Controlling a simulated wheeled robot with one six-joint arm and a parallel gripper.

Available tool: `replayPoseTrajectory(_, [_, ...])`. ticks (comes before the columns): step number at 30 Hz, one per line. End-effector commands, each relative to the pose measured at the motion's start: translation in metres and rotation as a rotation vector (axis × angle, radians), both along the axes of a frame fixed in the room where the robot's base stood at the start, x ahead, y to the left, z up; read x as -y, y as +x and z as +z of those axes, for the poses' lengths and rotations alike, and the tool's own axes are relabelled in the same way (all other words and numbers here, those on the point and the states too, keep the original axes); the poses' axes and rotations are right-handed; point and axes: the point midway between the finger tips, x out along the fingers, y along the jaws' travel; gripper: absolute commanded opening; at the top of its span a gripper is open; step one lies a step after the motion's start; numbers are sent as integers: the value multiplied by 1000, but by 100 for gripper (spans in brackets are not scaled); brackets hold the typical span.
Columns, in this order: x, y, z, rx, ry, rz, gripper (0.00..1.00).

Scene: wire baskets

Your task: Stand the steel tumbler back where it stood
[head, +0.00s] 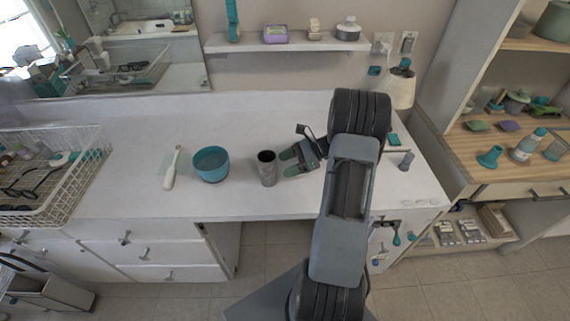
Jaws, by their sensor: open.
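The steel tumbler (267,170) stands upright on the white counter, right of a teal bowl. It is a dark grey cylinder with an open top. I cannot tell from this view exactly how wide the gap to the tumbler is.
A white wire basket (75,190) is at the far left. A small grey cup (406,160) and a lamp (400,88) are at the right. The counter (130,196) front is mostly clear.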

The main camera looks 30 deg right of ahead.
Motion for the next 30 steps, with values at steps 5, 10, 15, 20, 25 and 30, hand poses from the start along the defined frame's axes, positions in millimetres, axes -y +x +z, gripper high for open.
replayPoseTrajectory(5, [6,-2,3,0,0,0,65])
replayPoseTrajectory(10, [11,-4,5,1,-1,-1,65])
replayPoseTrajectory(15, [16,-6,8,0,-1,-1,65])
replayPoseTrajectory(20, [20,-7,9,0,0,0,65])
replayPoseTrajectory(25, [23,-8,10,0,0,1,65])
replayPoseTrajectory(30, [23,-9,10,-1,-1,1,65])
